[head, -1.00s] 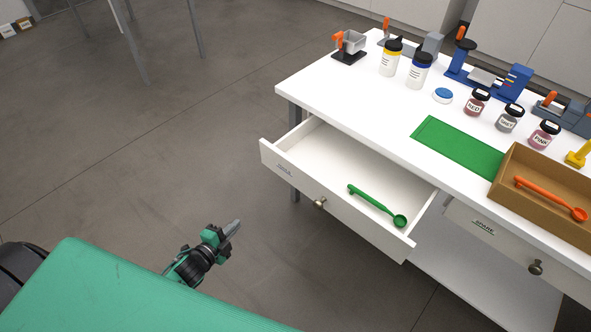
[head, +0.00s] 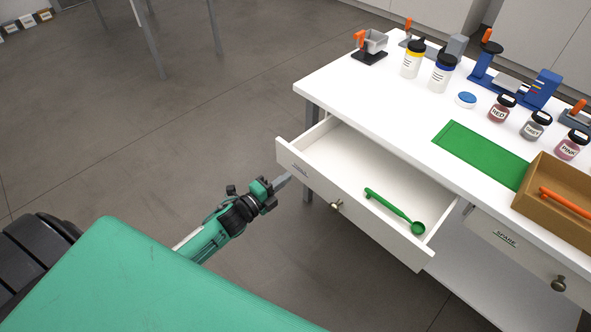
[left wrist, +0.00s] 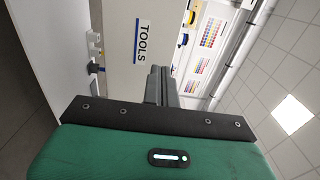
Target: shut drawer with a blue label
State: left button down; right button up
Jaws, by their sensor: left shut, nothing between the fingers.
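The open drawer (head: 318,187) sticks out of the white table's front, with a round knob (head: 336,204) and a small label (head: 300,169) near its left end. A green spoon (head: 395,210) lies inside it. In the left wrist view the label (left wrist: 141,40) reads TOOLS and has a blue stripe. My left gripper (head: 284,183) is in front of the drawer front's left end, close to the label; I cannot tell whether it touches. Its fingers (left wrist: 161,86) are shut with nothing between them. My right gripper is not in view.
A second drawer labelled SPARE (head: 506,238) is closed to the right. The white tabletop (head: 400,110) holds bottles, pigment jars, a green mat (head: 480,153) and a brown tray (head: 535,208) with an orange spoon. Open floor lies left of the table.

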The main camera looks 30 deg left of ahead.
aim_at(303, 165)
pick_arm(q)
jog(key=x, duration=0.3)
jog(key=shift+w+d, duration=0.15)
jog(key=shift+w, duration=0.25)
jog(key=shift+w+d, duration=0.1)
jog(key=shift+w, duration=0.2)
jog(key=shift+w+d, duration=0.15)
jog(key=shift+w, duration=0.1)
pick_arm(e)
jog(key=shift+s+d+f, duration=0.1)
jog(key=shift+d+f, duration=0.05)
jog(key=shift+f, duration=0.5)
pick_arm(q)
jog(key=shift+w, duration=0.15)
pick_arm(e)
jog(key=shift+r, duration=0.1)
